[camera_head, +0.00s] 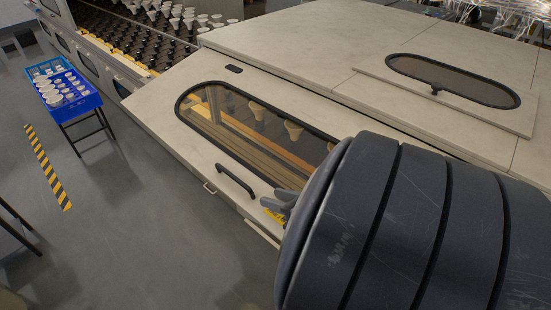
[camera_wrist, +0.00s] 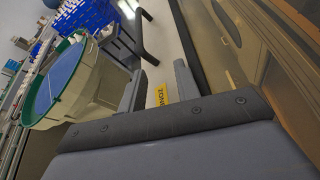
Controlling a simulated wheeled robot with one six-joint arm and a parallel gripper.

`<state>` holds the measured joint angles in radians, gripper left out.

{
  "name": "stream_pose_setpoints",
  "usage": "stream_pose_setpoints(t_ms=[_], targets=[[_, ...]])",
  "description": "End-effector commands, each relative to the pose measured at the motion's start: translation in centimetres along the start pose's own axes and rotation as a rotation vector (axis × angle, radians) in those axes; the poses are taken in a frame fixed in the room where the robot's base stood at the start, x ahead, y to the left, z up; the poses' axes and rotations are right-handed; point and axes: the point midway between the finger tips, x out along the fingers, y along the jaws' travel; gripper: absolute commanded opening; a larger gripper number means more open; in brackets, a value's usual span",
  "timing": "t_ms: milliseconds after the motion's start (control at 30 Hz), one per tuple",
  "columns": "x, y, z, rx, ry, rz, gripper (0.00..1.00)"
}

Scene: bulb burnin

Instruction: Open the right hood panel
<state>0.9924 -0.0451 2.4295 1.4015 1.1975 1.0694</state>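A pale hood panel (camera_head: 160,100) slopes down in the head view, with a long rounded window (camera_head: 250,120) and a black bar handle (camera_head: 236,181) near its lower edge. It appears closed. My gripper (camera_head: 281,204) is just right of the handle and apart from it, mostly hidden behind my dark arm link. In the wrist view my gripper (camera_wrist: 157,76) shows two grey fingers spread wide with nothing between them. A tan machine surface (camera_wrist: 275,70) lies to their right. My arm hides the right end of the panel.
A second pale cover with an oval window (camera_head: 455,80) lies at the upper right. A blue crate (camera_head: 72,97) of white parts stands on a dark stand at left. A green-rimmed bin (camera_wrist: 62,85) shows in the wrist view. The grey floor (camera_head: 130,230) in front is clear.

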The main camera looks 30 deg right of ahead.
Motion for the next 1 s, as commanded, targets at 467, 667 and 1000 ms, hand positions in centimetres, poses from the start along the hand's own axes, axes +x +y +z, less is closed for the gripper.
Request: stream_pose_setpoints(t_ms=[467, 667, 1000], targets=[[-3.5, -0.1, 0.1, 0.003, 0.000, -0.003, 0.32], [-4.9, -0.2, 0.1, 0.003, -0.001, -0.003, 0.32], [-7.3, -0.4, 0.2, 0.003, -0.002, -0.002, 0.32]])
